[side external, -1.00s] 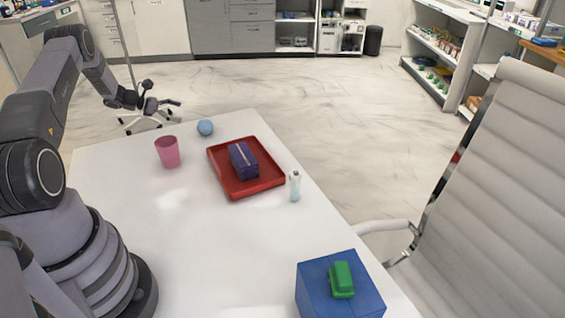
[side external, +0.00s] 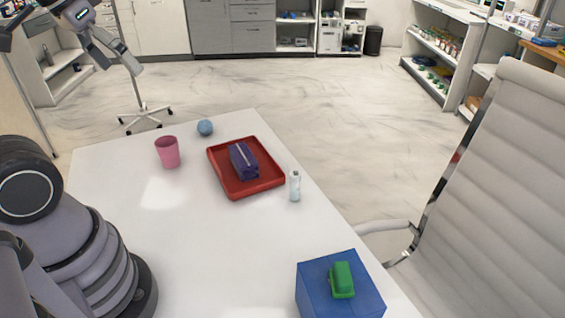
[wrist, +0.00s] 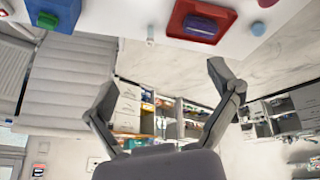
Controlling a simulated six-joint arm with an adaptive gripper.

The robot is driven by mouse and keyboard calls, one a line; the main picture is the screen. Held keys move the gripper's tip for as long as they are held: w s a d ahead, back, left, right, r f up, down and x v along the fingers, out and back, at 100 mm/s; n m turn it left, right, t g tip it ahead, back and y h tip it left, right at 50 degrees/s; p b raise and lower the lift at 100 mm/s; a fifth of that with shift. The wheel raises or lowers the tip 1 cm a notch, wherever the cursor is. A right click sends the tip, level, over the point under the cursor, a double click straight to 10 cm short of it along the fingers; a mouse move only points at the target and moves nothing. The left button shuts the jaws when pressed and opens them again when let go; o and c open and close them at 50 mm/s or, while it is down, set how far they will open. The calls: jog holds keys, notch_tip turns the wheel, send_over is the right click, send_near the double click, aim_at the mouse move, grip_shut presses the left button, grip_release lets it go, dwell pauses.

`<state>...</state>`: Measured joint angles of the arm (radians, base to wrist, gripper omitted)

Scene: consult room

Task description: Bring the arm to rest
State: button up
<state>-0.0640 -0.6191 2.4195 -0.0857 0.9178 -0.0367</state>
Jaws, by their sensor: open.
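My gripper (side external: 121,69) is raised high at the upper left of the side view, beyond the far left corner of the table. Its two fingers are spread and nothing is between them; the open fingers also show in the wrist view (wrist: 163,76). The gripper touches nothing. The white table (side external: 210,245) below holds a red tray (side external: 232,190) with a purple case (side external: 243,160) lying in it.
A pink cup (side external: 168,152) and a blue ball (side external: 205,128) are left of the tray. A clear bottle (side external: 294,187) stands right of it. A green object (side external: 342,280) sits on a blue box (side external: 325,300) near the front. A white chair (side external: 490,190) is at right.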

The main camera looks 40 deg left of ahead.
jog(key=s, duration=0.1)
jog(key=s+m, duration=0.1)
jog(key=shift+s+a+f+m+t+y, duration=0.1)
jog(key=shift+s+f+m+t+y, duration=0.2)
jog(key=shift+f, duration=0.1)
